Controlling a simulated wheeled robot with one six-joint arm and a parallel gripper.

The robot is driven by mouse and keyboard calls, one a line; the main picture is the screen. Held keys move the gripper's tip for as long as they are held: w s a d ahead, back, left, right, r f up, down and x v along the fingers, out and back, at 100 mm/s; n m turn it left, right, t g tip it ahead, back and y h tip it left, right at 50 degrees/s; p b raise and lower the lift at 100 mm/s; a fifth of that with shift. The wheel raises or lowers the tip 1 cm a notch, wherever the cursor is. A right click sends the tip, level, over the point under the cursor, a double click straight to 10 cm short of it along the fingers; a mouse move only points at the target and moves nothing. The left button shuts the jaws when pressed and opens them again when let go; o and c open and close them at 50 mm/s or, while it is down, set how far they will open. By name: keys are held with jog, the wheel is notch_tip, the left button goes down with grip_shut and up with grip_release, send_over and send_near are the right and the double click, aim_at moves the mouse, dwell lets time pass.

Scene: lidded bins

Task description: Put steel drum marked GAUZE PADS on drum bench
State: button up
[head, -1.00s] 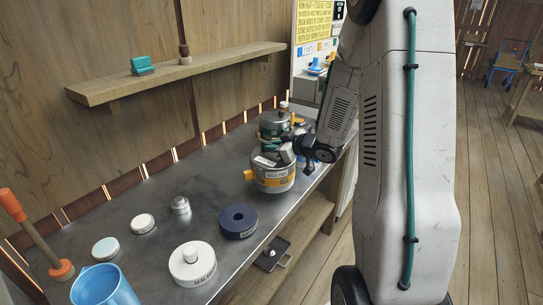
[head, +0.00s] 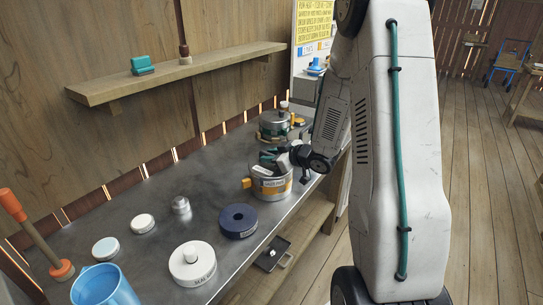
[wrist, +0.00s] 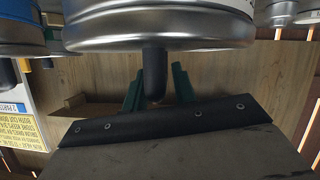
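The steel drum marked GAUZE PADS (head: 271,184) is a round metal can with a yellow band and a yellow side part. It is upright over the front part of the grey metal bench (head: 150,185); I cannot tell whether its base touches the top. My gripper (head: 269,157) is at the top of the drum. In the wrist view, which is upside down, the drum's silver rim (wrist: 160,40) fills the upper middle. A dark knob (wrist: 154,73) on it stands between my green fingers (wrist: 158,88), which look closed close around it.
A blue ring (head: 238,221), a white round piece (head: 192,265), a small metal canister (head: 181,205), white discs (head: 143,223) and a blue cup (head: 103,288) occupy the left and front.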

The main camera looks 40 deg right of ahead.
jog(key=shift+o, duration=0.3)
jog(key=shift+r, duration=0.1)
jog(key=shift+s+d+r, duration=0.1)
jog(key=shift+s+r, duration=0.05)
jog(key=shift+s, duration=0.1)
jog(key=v, duration=1.1)
jog(key=s+a+r+m+g+h, duration=0.2)
jog(key=r+g+h, duration=0.1)
jog(key=r+h, duration=0.15)
jog(key=s+a+r+m+g+h, duration=0.2)
jog(key=s+a+r+m+h, duration=0.15)
jog(key=r, duration=0.25)
jog(key=s+a+r+g+y, duration=0.1)
jog(key=s+a+g+y, duration=0.1)
jog(key=s+a, duration=0.6)
jog(key=s+a+r+g+y, duration=0.2)
jog(key=s+a+g, duration=0.3)
jog(key=s+a, duration=0.3)
jog(key=s, duration=0.3)
jog(key=shift+s+a, duration=0.15)
jog(key=shift+a, duration=0.05)
